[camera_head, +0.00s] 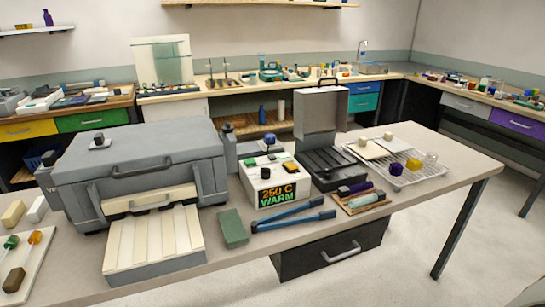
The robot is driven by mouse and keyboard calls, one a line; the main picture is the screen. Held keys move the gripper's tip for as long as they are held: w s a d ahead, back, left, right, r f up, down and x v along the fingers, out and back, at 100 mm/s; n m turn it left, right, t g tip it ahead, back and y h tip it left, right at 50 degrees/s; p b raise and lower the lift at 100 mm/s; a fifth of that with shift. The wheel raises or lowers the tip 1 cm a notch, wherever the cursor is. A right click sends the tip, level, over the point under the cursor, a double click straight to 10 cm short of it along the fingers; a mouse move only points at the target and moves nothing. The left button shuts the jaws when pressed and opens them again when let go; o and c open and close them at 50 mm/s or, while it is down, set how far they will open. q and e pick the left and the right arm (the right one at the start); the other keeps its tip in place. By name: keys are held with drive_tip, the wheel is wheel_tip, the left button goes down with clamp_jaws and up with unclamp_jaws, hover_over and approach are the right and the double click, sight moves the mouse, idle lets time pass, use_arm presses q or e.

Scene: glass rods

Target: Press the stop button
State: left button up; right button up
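A white control box (255,190) stands on the near table, right of the large grey lidded machine (140,165). Its front display (278,195) reads "250 C WARM". Which of these is the stop button, I cannot tell; no label is readable. Neither of my grippers shows in the head view.
Blue tongs (292,217) and a green block (233,228) lie in front of the box. An open dark case (330,160) stands right behind it. A wooden tray with rods (350,205) and a wire rack (412,178) are further right.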

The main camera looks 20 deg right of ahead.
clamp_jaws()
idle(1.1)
